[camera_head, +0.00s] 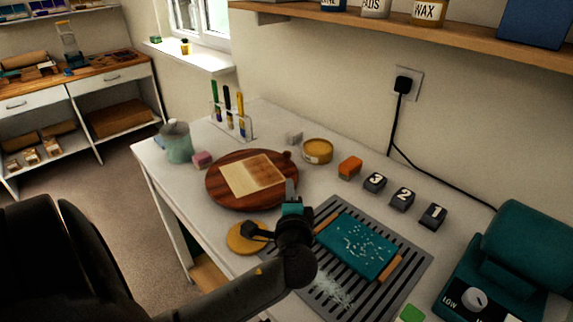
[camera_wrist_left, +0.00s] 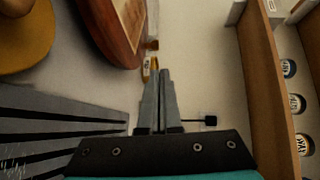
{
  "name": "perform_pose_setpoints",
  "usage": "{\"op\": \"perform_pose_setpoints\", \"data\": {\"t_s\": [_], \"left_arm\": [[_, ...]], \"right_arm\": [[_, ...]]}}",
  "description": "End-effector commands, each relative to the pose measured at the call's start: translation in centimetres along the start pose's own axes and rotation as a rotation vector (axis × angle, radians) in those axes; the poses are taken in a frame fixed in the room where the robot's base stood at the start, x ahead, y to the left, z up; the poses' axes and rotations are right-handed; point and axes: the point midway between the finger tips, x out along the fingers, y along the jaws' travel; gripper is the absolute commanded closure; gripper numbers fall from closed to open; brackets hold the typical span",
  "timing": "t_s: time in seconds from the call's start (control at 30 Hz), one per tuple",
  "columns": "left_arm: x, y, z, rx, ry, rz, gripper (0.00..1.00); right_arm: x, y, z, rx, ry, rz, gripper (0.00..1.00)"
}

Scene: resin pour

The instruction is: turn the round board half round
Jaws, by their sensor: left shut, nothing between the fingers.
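The round board (camera_head: 215,182) is dark reddish wood and lies flat on the white bench. A pale square panel (camera_head: 252,175) lies on it, and a small brown knob or tab (camera_head: 287,155) shows at its far right rim. My left gripper (camera_head: 291,186) is at the board's near right edge, fingers shut and empty; I cannot tell if they touch it. In the left wrist view the shut fingers (camera_wrist_left: 160,75) point up the picture, with the board's rim (camera_wrist_left: 128,45) to their left. My right gripper is not in view.
A slotted grey mat (camera_head: 410,262) with a teal slab (camera_head: 355,245) lies right of my gripper. A yellow disc (camera_head: 240,240) is in front of the board. A mug (camera_head: 177,142), pink block (camera_head: 202,160), pen rack (camera_head: 232,125) and yellow tin (camera_head: 318,150) stand around it.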

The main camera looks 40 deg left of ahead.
Motion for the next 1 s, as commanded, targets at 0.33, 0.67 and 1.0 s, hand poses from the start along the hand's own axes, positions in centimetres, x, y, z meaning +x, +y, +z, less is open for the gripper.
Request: {"op": "perform_pose_setpoints", "data": {"t_s": [0.33, 0.67, 1.0], "left_arm": [[2.1, 0.6, 0.0, 0.002, -0.002, -0.006, 1.00], [8.6, 0.7, 0.1, 0.001, -0.003, -0.005, 1.00], [13.2, 0.7, 0.1, 0.000, -0.002, -0.003, 1.00]], "right_arm": [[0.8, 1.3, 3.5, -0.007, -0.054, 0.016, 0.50], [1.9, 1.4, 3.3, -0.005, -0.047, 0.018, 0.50], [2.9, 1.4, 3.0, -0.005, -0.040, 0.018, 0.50]]}}
